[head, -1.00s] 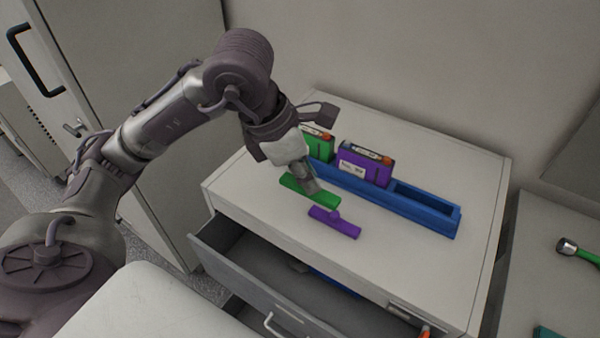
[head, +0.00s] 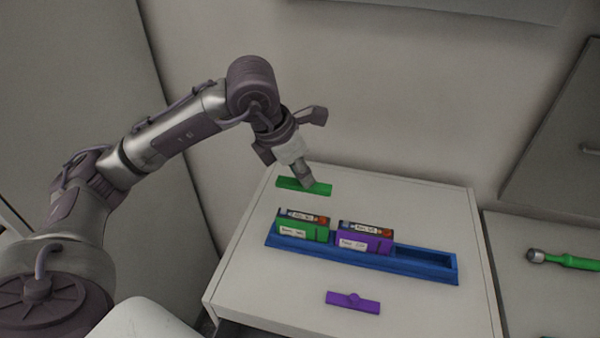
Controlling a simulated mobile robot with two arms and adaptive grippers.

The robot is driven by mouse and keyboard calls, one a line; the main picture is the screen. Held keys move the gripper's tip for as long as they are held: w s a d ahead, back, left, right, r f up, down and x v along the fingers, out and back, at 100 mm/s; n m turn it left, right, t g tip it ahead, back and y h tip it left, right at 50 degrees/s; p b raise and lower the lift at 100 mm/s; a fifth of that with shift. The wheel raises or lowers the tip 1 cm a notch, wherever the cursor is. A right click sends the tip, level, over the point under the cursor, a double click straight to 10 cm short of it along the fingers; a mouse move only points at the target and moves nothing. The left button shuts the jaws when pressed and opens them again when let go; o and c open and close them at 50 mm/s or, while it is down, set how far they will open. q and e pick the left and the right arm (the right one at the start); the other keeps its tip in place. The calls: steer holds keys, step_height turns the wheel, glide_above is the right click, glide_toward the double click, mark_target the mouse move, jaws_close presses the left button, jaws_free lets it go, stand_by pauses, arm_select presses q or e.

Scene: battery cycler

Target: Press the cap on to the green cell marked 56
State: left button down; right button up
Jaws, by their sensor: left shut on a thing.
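My left gripper (head: 308,182) is shut on the green cap (head: 290,184), a flat green bar. In the picture the cap shows above and behind the green cell, apart from it; it seems held off the cabinet top, though its height is hard to tell. The green cell (head: 290,231) stands upright at the left end of the blue tray (head: 418,264), its top bare with terminals showing. Its label is too small to read for sure. My right gripper is not in view.
A purple cell (head: 380,242) stands in the tray beside the green one; the tray's right end is empty. A purple cap (head: 341,301) lies on the white cabinet top (head: 270,290) in front. A green-handled tool (head: 570,261) lies on the surface at right.

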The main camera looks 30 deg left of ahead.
mark_target(297, 189)
arm_select(q)
steer(key=shift+f+b, duration=0.3)
steer(key=shift+f, duration=0.3)
steer(key=shift+f+b, duration=0.45)
steer(key=shift+f, duration=0.35)
step_height(297, 189, down, 2)
steer(key=shift+f+b, duration=0.25)
steer(key=shift+b, duration=0.5)
steer(key=shift+f+b, duration=0.45)
steer(key=shift+b, duration=0.05)
steer(key=shift+f+b, duration=0.55)
steer(key=shift+b, duration=0.05)
